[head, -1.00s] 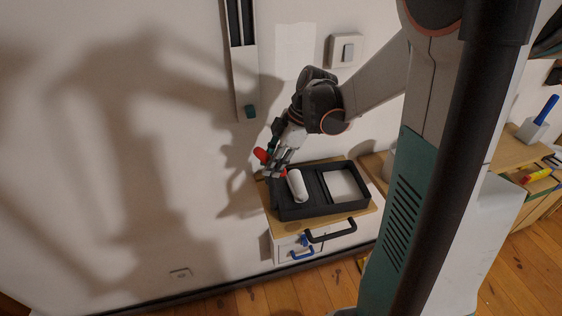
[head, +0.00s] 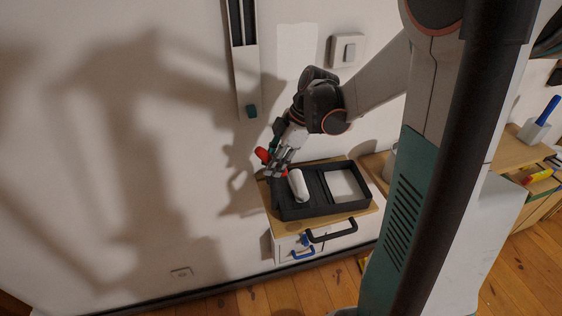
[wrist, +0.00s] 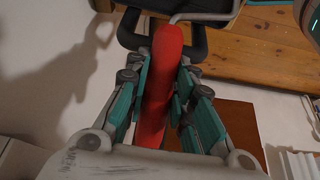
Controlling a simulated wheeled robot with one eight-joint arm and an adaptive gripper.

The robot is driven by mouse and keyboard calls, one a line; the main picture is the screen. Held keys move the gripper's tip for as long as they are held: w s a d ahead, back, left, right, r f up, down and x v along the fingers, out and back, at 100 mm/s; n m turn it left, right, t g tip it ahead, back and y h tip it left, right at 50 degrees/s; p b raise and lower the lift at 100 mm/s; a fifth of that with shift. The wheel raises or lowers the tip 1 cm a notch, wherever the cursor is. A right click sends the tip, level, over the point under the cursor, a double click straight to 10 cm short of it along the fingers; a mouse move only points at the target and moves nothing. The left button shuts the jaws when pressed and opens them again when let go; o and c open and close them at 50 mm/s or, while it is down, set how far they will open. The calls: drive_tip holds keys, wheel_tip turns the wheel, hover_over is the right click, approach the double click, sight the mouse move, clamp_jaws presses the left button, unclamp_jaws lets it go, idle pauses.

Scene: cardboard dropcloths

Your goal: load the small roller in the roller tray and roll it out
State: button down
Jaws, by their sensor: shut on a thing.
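The small roller has a red handle (head: 262,154) and a white sleeve (head: 298,186). My gripper (head: 279,167) is shut on the red handle, which also runs between the fingers in the wrist view (wrist: 165,75). The black roller tray (head: 322,212) sits on a wooden-topped cabinet. The sleeve is over the left part of the tray; I cannot tell whether it touches the floor of the tray. A pale patch (head: 342,184) fills the tray's right part. In the wrist view the bent wire frame (wrist: 208,16) shows at the top, with the sleeve out of view.
The wooden cabinet top (head: 340,214) has a narrow free rim around the tray. A black handle (head: 331,233) sticks out at its front. The wall with a switch (head: 347,50) is close behind. A worktop with a blue-handled brush (head: 545,110) stands at the far right.

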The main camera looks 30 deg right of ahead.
drive_tip(key=d, duration=0.1)
drive_tip(key=s+d, duration=0.1)
drive_tip(key=d, duration=0.1)
drive_tip(key=shift+s+d+f+b, duration=0.25)
drive_tip(key=shift+d+f+b, duration=0.05)
drive_tip(key=shift+d+f, duration=0.05)
drive_tip(key=shift+w+a+r+p, duration=0.15)
drive_tip(key=shift+w+a, duration=0.1)
drive_tip(key=shift+a, duration=0.4)
drive_tip(key=shift+w+a+r+p, duration=0.1)
drive_tip(key=shift+w+a, duration=0.2)
drive_tip(key=shift+a, duration=0.3)
drive_tip(key=shift+w+a+r+p, duration=0.15)
drive_tip(key=shift+w+a, duration=0.1)
drive_tip(key=shift+a, duration=0.4)
drive_tip(key=shift+f, duration=0.1)
idle(0.3)
drive_tip(key=r+p, duration=0.2)
drive_tip(key=r, duration=0.1)
drive_tip(key=r+p, duration=0.2)
drive_tip(key=shift+s+d, duration=0.2)
drive_tip(key=shift+d, duration=0.15)
